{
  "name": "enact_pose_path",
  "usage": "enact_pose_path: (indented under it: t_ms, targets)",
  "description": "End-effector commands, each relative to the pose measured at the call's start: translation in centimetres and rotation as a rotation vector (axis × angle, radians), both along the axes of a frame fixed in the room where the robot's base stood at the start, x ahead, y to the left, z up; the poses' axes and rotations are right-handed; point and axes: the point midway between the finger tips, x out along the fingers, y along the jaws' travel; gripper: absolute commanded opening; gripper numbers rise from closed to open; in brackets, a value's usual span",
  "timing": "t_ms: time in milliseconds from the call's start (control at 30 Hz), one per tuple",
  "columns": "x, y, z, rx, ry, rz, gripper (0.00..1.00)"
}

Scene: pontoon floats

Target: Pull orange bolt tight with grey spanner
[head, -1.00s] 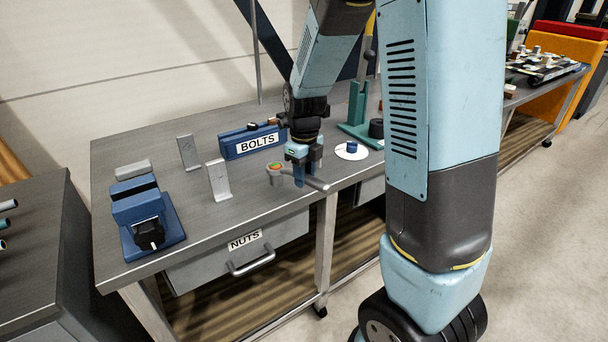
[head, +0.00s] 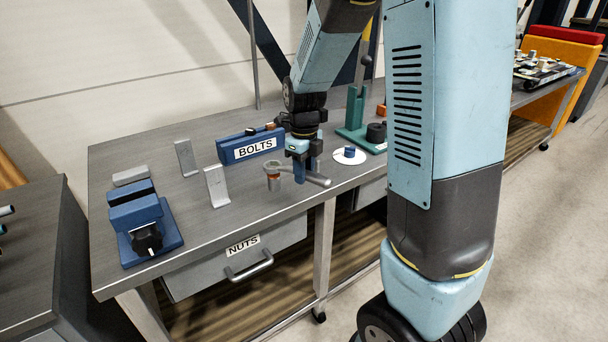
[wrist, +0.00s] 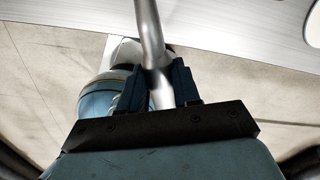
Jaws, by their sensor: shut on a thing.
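The grey spanner (head: 318,180) is held level over the bench's front edge. My gripper (head: 306,172) is shut on its handle, with the jaws pointing down. In the wrist view, the spanner's shaft (wrist: 150,35) passes between the blue fingers of my gripper (wrist: 157,86). The spanner's ring end is at the left, over the orange bolt (head: 273,179). Orange shows just below the ring, on a short grey post. I cannot tell whether the ring touches the bolt; the wrist view does not clearly show the bolt.
A blue vise (head: 145,222) and grey angled brackets (head: 217,186) stand to the left on the bench. A blue BOLTS bin (head: 250,146) is behind my gripper. A green press (head: 355,110) and a white disc (head: 342,157) are to the right. The NUTS drawer (head: 240,262) is below.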

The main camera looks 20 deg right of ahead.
Motion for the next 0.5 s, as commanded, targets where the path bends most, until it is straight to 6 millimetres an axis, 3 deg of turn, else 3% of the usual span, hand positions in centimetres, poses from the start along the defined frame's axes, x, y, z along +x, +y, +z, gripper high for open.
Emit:
enact_pose_path:
  t_ms: [500]
  targets:
    - [0.0,0.0,2.1,0.000,-0.001,0.000,0.00]
